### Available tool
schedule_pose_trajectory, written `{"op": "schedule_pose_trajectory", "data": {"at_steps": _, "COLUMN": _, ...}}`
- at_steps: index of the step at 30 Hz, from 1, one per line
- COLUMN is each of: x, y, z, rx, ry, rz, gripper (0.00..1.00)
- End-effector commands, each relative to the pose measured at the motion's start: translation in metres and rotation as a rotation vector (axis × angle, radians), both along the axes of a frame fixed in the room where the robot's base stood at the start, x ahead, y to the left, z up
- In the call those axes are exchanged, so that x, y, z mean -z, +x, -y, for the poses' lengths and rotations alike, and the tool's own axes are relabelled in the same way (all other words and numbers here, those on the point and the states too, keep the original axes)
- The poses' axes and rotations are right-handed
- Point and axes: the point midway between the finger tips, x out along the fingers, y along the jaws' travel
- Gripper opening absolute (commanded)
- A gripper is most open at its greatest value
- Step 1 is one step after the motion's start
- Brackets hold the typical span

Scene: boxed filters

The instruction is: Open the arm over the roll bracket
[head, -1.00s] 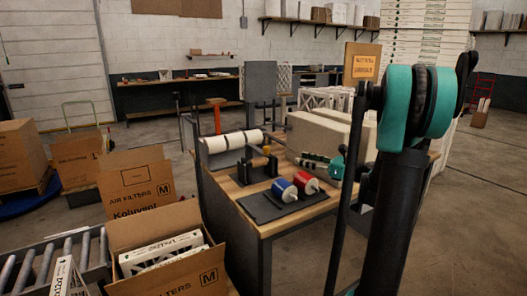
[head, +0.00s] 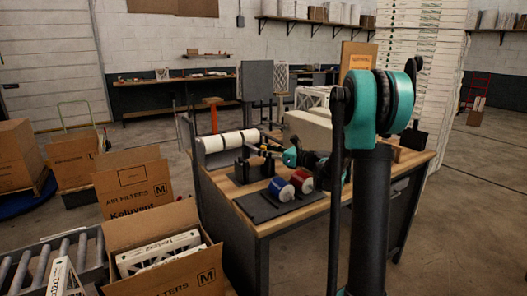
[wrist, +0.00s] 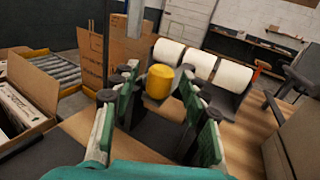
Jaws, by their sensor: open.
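The black roll bracket (head: 246,171) stands on the wooden table, with a yellow knob (wrist: 160,82) on its arm. In the head view the knob is mostly hidden by my gripper (head: 270,152), which reaches in from the right. In the wrist view my gripper (wrist: 160,88) is open, with the knob between its green-padded fingers, close to the tips. I cannot tell whether either finger touches the knob. The joint of the bracket's arm is not clear in either view.
White rolls (wrist: 200,64) lie in a row just behind the bracket. A blue roll (head: 281,189) and a red roll (head: 302,181) sit on a black plate (head: 262,208) at the table's front. An open filter carton (head: 165,262) stands left of the table.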

Motion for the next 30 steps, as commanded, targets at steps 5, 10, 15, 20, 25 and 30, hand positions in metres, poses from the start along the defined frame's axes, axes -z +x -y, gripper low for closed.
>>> {"op": "schedule_pose_trajectory", "data": {"at_steps": 5, "x": 0.0, "y": 0.0037, "z": -0.0066, "rx": -0.001, "ry": 0.0, "rz": 0.0, "gripper": 0.45}}
{"op": "schedule_pose_trajectory", "data": {"at_steps": 10, "x": 0.0, "y": 0.0039, "z": -0.0067, "rx": -0.001, "ry": 0.0, "rz": 0.0, "gripper": 0.45}}
{"op": "schedule_pose_trajectory", "data": {"at_steps": 15, "x": 0.0001, "y": 0.0038, "z": -0.0064, "rx": -0.001, "ry": 0.0, "rz": 0.0, "gripper": 0.31}}
{"op": "schedule_pose_trajectory", "data": {"at_steps": 20, "x": 0.0001, "y": 0.0038, "z": -0.0064, "rx": -0.001, "ry": 0.0, "rz": 0.0, "gripper": 0.11}}
{"op": "schedule_pose_trajectory", "data": {"at_steps": 25, "x": 0.0001, "y": 0.0037, "z": -0.0063, "rx": -0.001, "ry": 0.0, "rz": 0.0, "gripper": 0.0}}
{"op": "schedule_pose_trajectory", "data": {"at_steps": 30, "x": 0.0001, "y": 0.0037, "z": -0.0062, "rx": -0.001, "ry": 0.0, "rz": 0.0, "gripper": 0.0}}
